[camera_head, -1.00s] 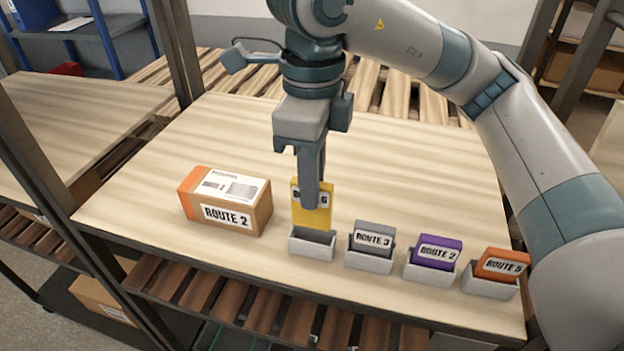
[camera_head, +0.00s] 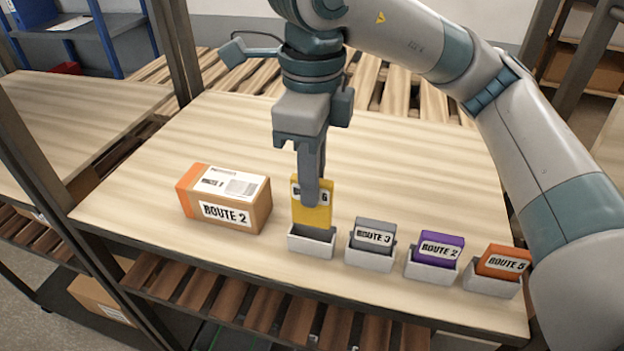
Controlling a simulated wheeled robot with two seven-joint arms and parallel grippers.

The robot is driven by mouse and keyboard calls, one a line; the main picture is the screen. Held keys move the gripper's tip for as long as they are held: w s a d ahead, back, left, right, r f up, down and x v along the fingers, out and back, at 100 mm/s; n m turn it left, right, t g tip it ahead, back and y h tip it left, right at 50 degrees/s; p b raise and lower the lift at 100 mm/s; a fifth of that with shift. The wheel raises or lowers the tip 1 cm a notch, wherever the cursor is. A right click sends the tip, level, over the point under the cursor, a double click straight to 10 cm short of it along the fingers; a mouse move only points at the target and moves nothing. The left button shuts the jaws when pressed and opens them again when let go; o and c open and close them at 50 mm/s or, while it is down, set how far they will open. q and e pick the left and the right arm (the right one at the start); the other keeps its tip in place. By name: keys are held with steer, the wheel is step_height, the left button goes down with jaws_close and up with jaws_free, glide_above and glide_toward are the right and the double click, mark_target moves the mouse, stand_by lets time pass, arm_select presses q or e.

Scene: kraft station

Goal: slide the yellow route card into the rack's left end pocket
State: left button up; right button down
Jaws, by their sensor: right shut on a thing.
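The yellow route card (camera_head: 311,215) stands upright at the rack's left end pocket (camera_head: 311,245), a small white-grey holder. Its lower edge looks at or just inside the pocket's opening; how deep it sits I cannot tell. My right gripper (camera_head: 312,192) is above the pocket, pointing down and shut on the card's upper part. A finger covers part of the card's label, leaving a "6" showing. My left gripper is not in view.
To the right, pockets hold a grey ROUTE 3 card (camera_head: 373,234), a purple ROUTE 2 card (camera_head: 437,248) and an orange ROUTE 5 card (camera_head: 503,262). A cardboard box (camera_head: 225,197) marked ROUTE 2 stands left. The table (camera_head: 420,165) behind is clear.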

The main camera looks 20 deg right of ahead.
mark_target(312, 223)
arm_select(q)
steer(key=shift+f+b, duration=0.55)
arm_select(e)
steer(key=shift+f, duration=0.2)
stand_by(0.5)
